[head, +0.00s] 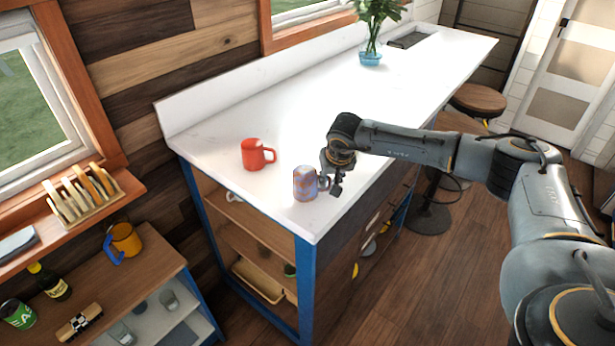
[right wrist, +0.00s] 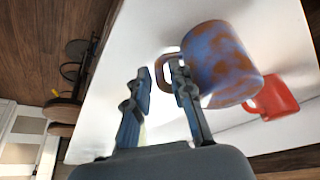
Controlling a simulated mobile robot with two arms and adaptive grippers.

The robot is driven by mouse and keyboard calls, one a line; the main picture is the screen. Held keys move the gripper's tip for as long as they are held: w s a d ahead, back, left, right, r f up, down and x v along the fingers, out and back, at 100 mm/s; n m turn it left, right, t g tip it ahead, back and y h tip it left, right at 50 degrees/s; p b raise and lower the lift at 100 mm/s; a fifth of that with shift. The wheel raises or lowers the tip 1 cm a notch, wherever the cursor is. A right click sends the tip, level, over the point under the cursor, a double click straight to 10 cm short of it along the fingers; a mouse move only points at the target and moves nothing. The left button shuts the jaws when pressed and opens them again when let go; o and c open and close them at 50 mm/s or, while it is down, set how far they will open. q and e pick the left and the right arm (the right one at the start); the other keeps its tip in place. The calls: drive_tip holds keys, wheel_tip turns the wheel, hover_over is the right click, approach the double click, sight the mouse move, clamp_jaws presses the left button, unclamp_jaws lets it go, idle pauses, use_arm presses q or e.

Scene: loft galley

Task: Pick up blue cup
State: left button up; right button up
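The blue cup (head: 305,184) is a mug mottled blue and brownish orange. It stands upright near the front corner of the white counter, with its handle toward my right gripper (head: 331,178). In the right wrist view the cup (right wrist: 222,62) is at the upper right. My right gripper (right wrist: 159,72) is open there. One finger overlaps the cup's handle in the picture and the other is to the left with a gap between them. I cannot tell whether the finger touches the handle or passes inside it. My left gripper is not in view.
A red mug (head: 253,154) stands on the white counter (head: 270,115) behind and left of the blue cup. A vase (head: 371,54) stands at the far end. A yellow mug with a blue handle (head: 125,238) is on the lower wooden shelf at left. The counter's middle is clear.

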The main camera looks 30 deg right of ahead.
clamp_jaws()
idle(0.3)
